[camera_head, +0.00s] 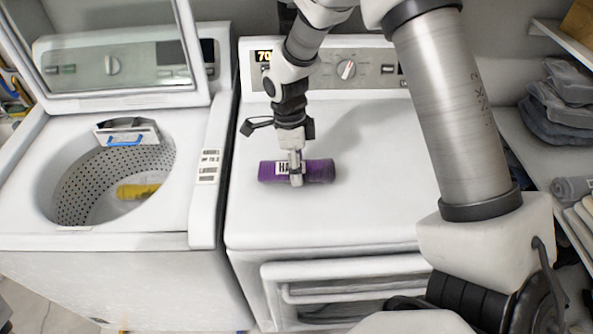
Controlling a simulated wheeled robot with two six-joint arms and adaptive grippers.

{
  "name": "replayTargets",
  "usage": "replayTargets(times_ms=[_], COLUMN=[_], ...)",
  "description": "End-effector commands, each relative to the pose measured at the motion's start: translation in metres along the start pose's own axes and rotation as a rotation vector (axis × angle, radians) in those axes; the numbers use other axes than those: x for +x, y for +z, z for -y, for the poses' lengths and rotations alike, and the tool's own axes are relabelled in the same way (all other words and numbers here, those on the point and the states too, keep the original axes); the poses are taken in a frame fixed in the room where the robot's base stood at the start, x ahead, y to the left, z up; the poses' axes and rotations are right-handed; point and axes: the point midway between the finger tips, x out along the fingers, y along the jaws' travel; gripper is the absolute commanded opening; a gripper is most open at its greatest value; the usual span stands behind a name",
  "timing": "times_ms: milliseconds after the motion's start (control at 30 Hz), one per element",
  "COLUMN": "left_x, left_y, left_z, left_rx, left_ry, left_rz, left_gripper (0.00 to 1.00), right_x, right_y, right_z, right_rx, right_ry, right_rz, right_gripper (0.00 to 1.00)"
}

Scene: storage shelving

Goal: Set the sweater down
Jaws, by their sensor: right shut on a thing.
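A purple rolled bundle (320,172) with a white label is on or just above the white top of the right-hand machine (375,215); I take it as the sweater. My right gripper (297,176) points down and is shut around the middle of the bundle. The fingers hide part of its label. I cannot tell whether the bundle touches the surface. My left gripper is out of view.
An open top-load washer (205,220) stands at left with its lid up and a yellow item (138,191) in its drum. Shelves at right hold folded grey clothes (555,110). The machine top around the bundle is clear.

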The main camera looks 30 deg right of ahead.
Motion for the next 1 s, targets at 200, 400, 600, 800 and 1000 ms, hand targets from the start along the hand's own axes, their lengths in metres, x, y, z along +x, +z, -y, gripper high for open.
replayTargets(times_ms=[200, 400, 600, 800, 1000], left_x=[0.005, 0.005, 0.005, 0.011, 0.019], left_y=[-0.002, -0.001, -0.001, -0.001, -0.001], left_z=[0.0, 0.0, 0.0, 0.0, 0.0], left_rx=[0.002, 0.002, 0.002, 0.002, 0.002], left_ry=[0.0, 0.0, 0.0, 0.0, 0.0], left_rz=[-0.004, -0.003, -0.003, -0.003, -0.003], left_gripper=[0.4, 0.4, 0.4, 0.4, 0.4], right_x=[0.004, 0.005, 0.004, -0.015, -0.066], right_y=[-0.001, -0.001, -0.001, 0.0, 0.0], right_z=[0.002, 0.001, 0.002, 0.003, 0.003], right_rx=[0.005, 0.004, 0.004, 0.004, 0.004], right_ry=[-0.002, -0.001, -0.002, -0.006, -0.008], right_rz=[0.003, 0.002, 0.002, 0.005, 0.005], right_gripper=[0.12, 0.87, 0.87, 0.87, 0.87])
